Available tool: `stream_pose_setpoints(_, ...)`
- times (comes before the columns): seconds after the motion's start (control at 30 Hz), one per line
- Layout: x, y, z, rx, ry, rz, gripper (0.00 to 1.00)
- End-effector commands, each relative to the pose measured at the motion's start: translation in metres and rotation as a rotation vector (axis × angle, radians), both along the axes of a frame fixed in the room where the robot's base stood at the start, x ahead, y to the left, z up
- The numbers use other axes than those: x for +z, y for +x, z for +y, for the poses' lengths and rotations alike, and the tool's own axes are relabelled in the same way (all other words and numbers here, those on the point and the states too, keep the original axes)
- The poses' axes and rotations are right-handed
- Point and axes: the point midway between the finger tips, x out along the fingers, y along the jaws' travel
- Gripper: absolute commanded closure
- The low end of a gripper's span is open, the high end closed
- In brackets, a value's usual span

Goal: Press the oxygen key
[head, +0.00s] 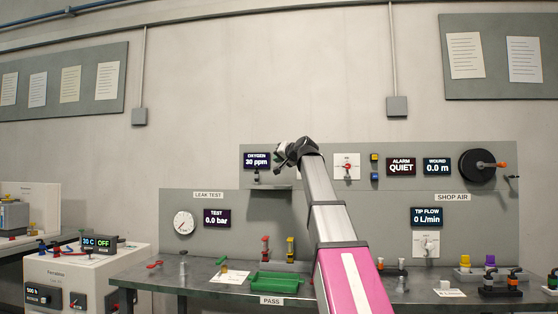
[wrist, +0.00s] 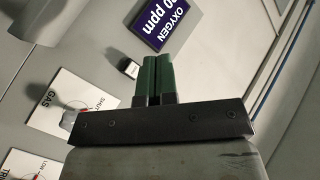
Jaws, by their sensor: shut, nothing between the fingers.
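The oxygen display (head: 257,160) on the grey back panel reads 30 ppm; it also shows tilted in the wrist view (wrist: 157,22). A small pale key with a dark face (wrist: 129,68) sits by the display in the wrist view, left of my fingertips. In the head view a small fitting (head: 256,177) shows below the display, too small to make out. My gripper (head: 279,163) is just right of the display in the head view. In the wrist view its green fingers (wrist: 155,57) are together and empty. Contact with the key cannot be told.
A small ledge (head: 268,187) juts out below the display. A white gas shutoff plate (wrist: 62,98) with a red handle lies left of my fingers in the wrist view. The alarm display (head: 401,167) is farther right. A green tray (head: 273,291) stands on the bench.

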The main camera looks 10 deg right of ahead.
Motion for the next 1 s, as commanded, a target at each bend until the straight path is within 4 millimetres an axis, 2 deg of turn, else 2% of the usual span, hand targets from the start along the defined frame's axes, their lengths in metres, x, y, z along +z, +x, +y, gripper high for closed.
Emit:
stream_pose_setpoints(0.27,0.0,0.002,0.0,0.0,0.0,0.0,1.0)
stream_pose_setpoints(0.47,0.001,0.013,-0.004,0.0,0.0,0.0,1.0)
stream_pose_setpoints(1.0,0.002,0.073,-0.023,0.0,0.001,0.0,1.0)
